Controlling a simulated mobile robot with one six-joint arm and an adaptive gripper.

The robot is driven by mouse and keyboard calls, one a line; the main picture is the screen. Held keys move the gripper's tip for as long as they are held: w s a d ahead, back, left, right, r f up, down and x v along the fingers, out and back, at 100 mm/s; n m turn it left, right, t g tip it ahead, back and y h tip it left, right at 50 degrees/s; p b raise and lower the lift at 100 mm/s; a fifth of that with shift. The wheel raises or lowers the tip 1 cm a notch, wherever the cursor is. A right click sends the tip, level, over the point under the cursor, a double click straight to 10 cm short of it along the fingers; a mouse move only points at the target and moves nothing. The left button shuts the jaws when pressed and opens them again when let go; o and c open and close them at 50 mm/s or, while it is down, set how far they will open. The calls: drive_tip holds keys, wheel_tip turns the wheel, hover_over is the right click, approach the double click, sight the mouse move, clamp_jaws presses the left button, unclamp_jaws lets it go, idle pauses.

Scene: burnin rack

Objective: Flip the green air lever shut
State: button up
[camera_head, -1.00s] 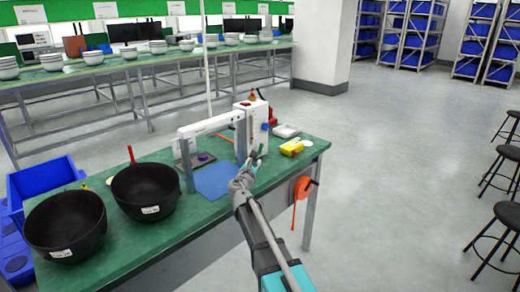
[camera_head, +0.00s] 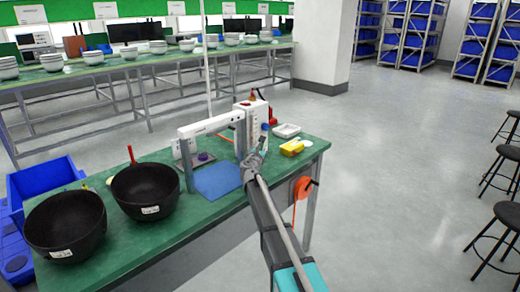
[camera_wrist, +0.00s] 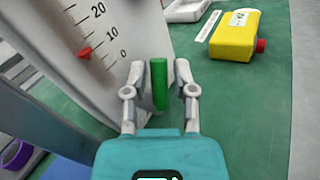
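The green air lever (camera_wrist: 159,85) stands upright in the wrist view, close to the white panel with a printed scale (camera_wrist: 100,45). My gripper (camera_wrist: 160,77) is open, with one finger on each side of the lever and a gap showing on both sides. In the head view my gripper (camera_head: 255,160) is at the front of the white unit (camera_head: 253,120), over the right part of the green bench (camera_head: 190,222). The lever cannot be told apart from my gripper there. Its base is partly hidden in the wrist view.
A yellow box (camera_wrist: 236,35) with a red knob and a white tray (camera_wrist: 187,9) lie right of the lever. A white frame (camera_head: 208,125) stands left over a blue mat (camera_head: 217,180). Two black bowls (camera_head: 145,190) sit farther left. An orange reel (camera_head: 302,187) hangs at the bench's right end.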

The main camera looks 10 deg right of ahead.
idle(0.3)
clamp_jaws()
drive_tip(key=shift+a, duration=0.1)
